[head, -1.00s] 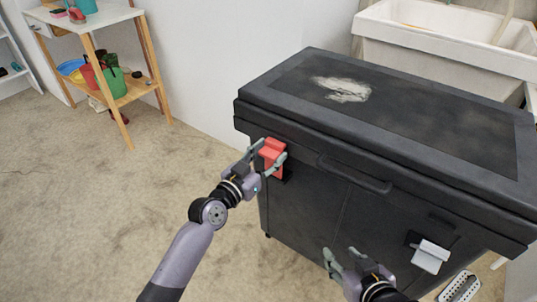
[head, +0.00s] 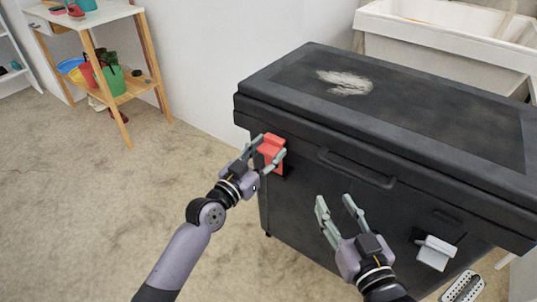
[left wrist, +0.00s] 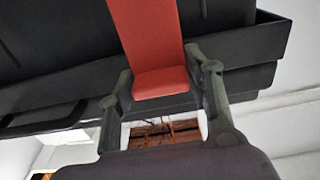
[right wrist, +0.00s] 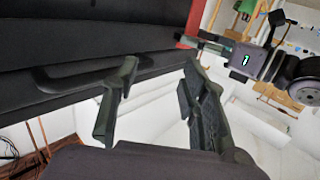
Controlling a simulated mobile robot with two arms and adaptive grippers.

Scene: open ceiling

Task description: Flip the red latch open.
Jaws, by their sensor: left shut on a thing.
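The red latch (head: 271,150) is on the front of a black chest (head: 330,190), near its left end below the lid. My left gripper (head: 266,153) has its fingers on either side of the latch and is shut on it. In the left wrist view the red latch (left wrist: 152,50) runs down between the two fingers (left wrist: 165,85). My right gripper (head: 335,203) is open and empty in front of the chest, below the handle. In the right wrist view its fingers (right wrist: 155,85) are apart with nothing between them. The chest lid is down.
A black handle (head: 355,168) sticks out from the chest front. A light grey latch (head: 435,252) is at the right end. A wooden shelf (head: 100,60) with pots stands at the left, and a white sink (head: 450,38) behind. Floor at left is clear.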

